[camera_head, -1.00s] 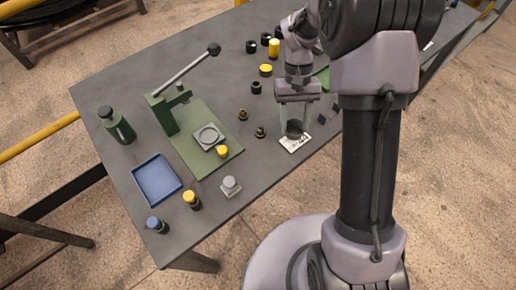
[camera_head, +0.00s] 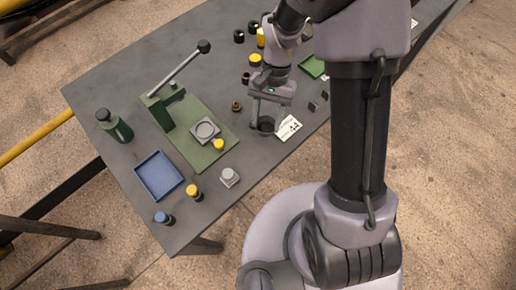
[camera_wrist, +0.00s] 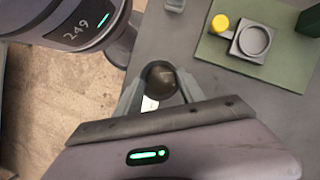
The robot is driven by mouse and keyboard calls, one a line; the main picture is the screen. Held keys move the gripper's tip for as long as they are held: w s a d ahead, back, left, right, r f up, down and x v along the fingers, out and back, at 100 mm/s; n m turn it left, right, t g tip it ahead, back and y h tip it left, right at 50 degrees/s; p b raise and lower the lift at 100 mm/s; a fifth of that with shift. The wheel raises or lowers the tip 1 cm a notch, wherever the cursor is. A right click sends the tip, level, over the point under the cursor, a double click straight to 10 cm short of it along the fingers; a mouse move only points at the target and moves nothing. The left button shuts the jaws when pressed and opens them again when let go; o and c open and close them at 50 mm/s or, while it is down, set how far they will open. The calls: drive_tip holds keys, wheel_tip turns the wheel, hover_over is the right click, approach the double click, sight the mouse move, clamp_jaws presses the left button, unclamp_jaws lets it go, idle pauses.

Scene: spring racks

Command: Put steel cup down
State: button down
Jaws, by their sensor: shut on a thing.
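The steel cup (camera_head: 266,125) is a small dark round cup between the fingers of my gripper (camera_head: 269,119). In the wrist view the cup (camera_wrist: 161,77) shows as a dark round shape, and my gripper (camera_wrist: 160,88) is shut on it. The cup is over the grey table (camera_head: 215,82), left of a white card with black marks (camera_head: 288,127). I cannot tell whether its base touches the table top.
A green base plate (camera_head: 190,140) with a lever press stands left of the cup. A small brown-black piece (camera_head: 236,106) is close to my gripper's left.

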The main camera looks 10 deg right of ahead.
drive_tip(key=s+a+r+m+t+y+p, duration=0.1)
drive_tip(key=s+a+r+m+p, duration=0.2)
drive_tip(key=s+r+m+p, duration=0.15)
drive_tip(key=m+b, duration=0.2)
drive_tip(key=b, duration=0.3)
approach(256, 157)
drive_tip(key=shift+n+t+y, duration=0.25)
drive_tip(key=shift+t+y, duration=0.05)
drive_tip(key=shift+t, duration=0.1)
drive_tip(key=x, duration=0.6)
drive_tip(key=shift+s+d, duration=0.25)
drive_tip(key=shift+s, duration=0.1)
drive_tip(key=shift+r, duration=0.15)
drive_tip(key=c, duration=0.7)
unclamp_jaws()
